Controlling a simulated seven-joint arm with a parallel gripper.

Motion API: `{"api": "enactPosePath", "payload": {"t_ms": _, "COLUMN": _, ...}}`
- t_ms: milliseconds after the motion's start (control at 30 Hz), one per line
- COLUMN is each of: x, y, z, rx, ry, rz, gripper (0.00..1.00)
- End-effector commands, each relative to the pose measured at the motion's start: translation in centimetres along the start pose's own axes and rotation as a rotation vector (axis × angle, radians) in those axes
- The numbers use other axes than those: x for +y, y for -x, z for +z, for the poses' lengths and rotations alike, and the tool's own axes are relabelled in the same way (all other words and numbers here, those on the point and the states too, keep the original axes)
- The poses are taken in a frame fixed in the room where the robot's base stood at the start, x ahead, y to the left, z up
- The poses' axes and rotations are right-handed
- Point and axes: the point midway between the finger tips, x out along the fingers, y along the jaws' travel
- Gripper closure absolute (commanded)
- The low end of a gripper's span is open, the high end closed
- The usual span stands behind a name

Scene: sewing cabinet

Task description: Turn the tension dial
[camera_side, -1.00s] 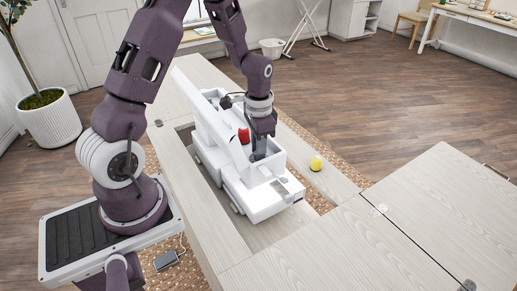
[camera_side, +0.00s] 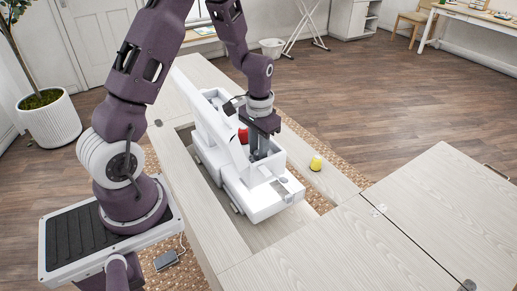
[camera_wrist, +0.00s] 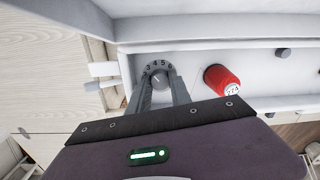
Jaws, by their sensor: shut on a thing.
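The tension dial (camera_wrist: 158,77) is a grey round knob with numbers on its rim, on the white sewing machine (camera_side: 268,200). In the wrist view my gripper (camera_wrist: 158,84) has its two grey fingers on either side of the dial, shut on it. In the side view my gripper (camera_side: 261,150) points down into the machine's right part, and the dial is hidden there. A red spool (camera_wrist: 222,78) stands just right of the fingers in the wrist view. It also shows beside my gripper in the side view (camera_side: 243,135).
The machine sits in an opening of the pale wooden cabinet (camera_side: 345,190). A yellow spool (camera_side: 316,163) stands on the cabinet top right of the machine. The cabinet's wide right leaf (camera_side: 440,215) is bare.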

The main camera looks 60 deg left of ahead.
Motion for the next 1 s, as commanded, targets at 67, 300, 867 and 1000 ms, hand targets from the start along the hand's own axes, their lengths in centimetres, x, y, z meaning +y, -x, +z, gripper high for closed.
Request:
{"api": "enactPosePath", "payload": {"t_ms": 67, "x": -0.01, "y": 0.08, "z": -0.05, "rx": 0.001, "ry": 0.039, "rz": 0.000, "gripper": 1.00}}
{"api": "enactPosePath", "payload": {"t_ms": 300, "x": -0.01, "y": 0.08, "z": -0.06, "rx": 0.000, "ry": 0.118, "rz": 0.000, "gripper": 1.00}}
{"api": "enactPosePath", "payload": {"t_ms": 867, "x": -0.01, "y": 0.10, "z": -0.09, "rx": 0.000, "ry": 0.141, "rz": 0.000, "gripper": 0.67}}
{"api": "enactPosePath", "payload": {"t_ms": 1000, "x": 0.00, "y": 0.07, "z": -0.07, "rx": 0.000, "ry": 0.141, "rz": 0.000, "gripper": 0.66}}
